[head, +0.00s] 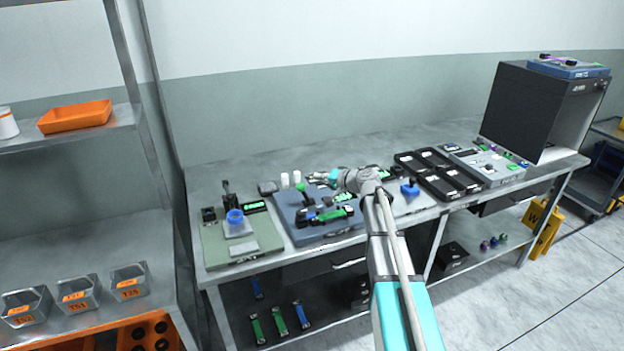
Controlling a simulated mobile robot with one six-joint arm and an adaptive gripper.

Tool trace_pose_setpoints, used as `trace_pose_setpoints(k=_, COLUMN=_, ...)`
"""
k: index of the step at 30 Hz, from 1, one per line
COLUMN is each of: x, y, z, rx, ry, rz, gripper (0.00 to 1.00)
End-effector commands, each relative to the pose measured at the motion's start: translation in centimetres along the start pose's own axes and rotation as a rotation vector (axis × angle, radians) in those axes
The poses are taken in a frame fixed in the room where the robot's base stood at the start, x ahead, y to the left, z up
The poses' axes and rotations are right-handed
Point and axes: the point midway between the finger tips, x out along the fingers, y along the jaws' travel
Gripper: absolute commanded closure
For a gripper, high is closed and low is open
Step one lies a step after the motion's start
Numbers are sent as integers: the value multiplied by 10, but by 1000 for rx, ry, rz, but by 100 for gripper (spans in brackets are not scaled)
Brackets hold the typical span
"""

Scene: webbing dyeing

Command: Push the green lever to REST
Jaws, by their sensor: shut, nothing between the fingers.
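A small lever with a green knob (300,187) stands on a blue-grey device base (290,232) on the workbench. Its dark stem leans, with the knob toward the upper left. My gripper (312,177) points left, shut and empty, just right of and behind the knob in the picture. I cannot tell whether it touches the lever. A black part with a green section (336,214) lies across the front of the same base. No REST marking can be read at this size.
Two white cylinders (284,181) stand behind the lever. A scale-like device with a blue cup (235,216) is to the left on a green mat (265,235). Black trays (437,186) and a large dark box (515,112) are to the right. The bench's back strip is clear.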

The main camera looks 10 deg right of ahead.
Motion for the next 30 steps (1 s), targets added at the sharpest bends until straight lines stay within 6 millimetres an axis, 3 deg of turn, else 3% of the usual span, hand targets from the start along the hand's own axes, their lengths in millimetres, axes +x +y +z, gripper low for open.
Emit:
trace_pose_setpoints(k=6, x=-44, y=-4, z=0, rx=2, ry=3, rz=2, gripper=100)
trace_pose_setpoints(k=15, x=-86, y=-5, z=0, rx=1, ry=2, rz=1, gripper=100)
trace_pose_setpoints(k=21, x=-98, y=-5, z=1, rx=1, ry=1, rz=0, gripper=100)
trace_pose_setpoints(k=30, x=-99, y=-5, z=1, rx=1, ry=0, rz=0, gripper=100)
